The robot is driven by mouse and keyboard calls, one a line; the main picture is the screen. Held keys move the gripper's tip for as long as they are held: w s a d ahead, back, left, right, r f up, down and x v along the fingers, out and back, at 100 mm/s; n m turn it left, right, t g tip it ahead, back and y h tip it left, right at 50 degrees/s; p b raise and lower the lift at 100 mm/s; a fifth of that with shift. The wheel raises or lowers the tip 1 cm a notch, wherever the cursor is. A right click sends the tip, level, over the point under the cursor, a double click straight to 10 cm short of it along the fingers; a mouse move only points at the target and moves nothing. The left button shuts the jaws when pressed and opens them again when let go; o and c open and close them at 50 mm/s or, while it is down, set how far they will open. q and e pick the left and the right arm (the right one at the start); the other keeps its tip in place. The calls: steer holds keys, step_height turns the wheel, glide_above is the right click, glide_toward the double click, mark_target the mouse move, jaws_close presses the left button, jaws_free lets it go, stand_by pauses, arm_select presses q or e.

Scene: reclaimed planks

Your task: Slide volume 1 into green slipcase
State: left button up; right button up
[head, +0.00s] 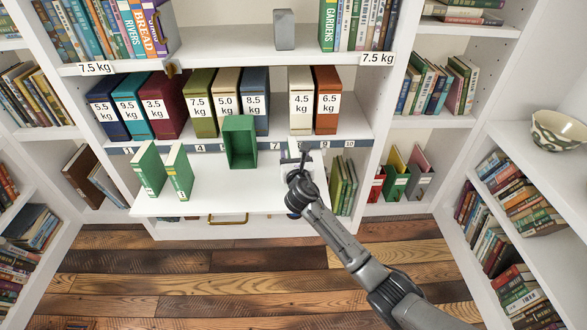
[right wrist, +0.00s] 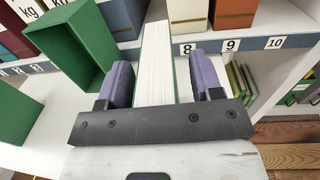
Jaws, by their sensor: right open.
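The green slipcase (head: 232,150) stands on the white pull-out shelf with its open side facing me. It also shows at the upper left of the right wrist view (right wrist: 62,50). Two green books, one (head: 146,172) left of the other (head: 178,176), stand upright left of the slipcase. My right gripper (head: 303,160) is open right of the slipcase. In the right wrist view, a book with white pages (right wrist: 154,65) and a thin green cover edge stands between its purple fingers, with gaps on both sides. I cannot read which volume is which. My left gripper is not in view.
Weight-labelled boxes, such as the red one (head: 326,100), line the shelf behind the pull-out board (head: 225,204). A numbered strip runs along that shelf's edge. Several green books (head: 343,188) stand right of the board. The board's front middle is clear.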

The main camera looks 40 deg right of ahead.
jaws_close()
stand_by(0.5)
